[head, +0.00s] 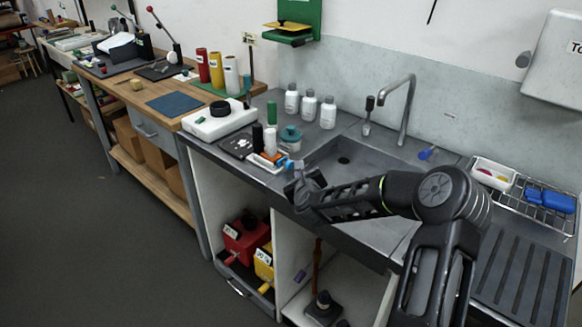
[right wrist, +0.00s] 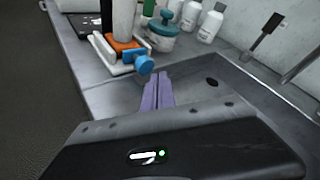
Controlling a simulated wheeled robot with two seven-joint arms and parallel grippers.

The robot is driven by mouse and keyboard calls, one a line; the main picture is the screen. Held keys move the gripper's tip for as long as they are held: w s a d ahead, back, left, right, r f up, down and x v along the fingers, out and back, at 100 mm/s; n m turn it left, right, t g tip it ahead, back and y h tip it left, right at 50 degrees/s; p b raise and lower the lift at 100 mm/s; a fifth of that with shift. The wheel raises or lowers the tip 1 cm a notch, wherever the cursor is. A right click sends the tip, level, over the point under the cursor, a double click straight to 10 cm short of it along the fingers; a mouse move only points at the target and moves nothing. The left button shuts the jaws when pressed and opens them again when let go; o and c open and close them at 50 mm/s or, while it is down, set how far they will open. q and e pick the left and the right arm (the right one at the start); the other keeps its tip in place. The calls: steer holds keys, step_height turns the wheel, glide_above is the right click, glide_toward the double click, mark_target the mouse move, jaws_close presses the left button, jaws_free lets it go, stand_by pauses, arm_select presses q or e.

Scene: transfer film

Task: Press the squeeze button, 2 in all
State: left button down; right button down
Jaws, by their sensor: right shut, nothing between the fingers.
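A small white tray device with an orange block (right wrist: 125,44) and a round blue knob (right wrist: 145,65) stands at the left edge of the sink counter. The blue knob also shows in the head view (head: 290,165) and looks like the squeeze button, though no label is readable. My right gripper (head: 299,170) is shut and empty, its fingertips close to the knob. In the right wrist view the shut fingers (right wrist: 158,76) end just below and right of the knob. Whether they touch it I cannot tell. My left gripper is not in view.
A teal-lidded jar (right wrist: 162,36) stands right behind the device, with white bottles (head: 310,105) further back. The sink basin (head: 345,165) and tap (head: 405,105) lie to the right. A dark scale (head: 236,146) sits left of the device.

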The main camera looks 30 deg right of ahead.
steer(key=shift+w, duration=0.1)
stand_by(0.7)
steer(key=shift+w+a+b, duration=0.15)
steer(key=shift+w+b, duration=0.1)
steer(key=shift+b, duration=0.1)
steer(key=shift+w+a, duration=0.2)
steer(key=shift+w, duration=0.45)
stand_by(0.8)
steer(key=shift+s+b, duration=0.1)
steer(key=shift+b, duration=0.25)
steer(key=shift+s+d+b, duration=0.25)
steer(key=shift+s+b, duration=0.2)
steer(key=shift+s, duration=0.45)
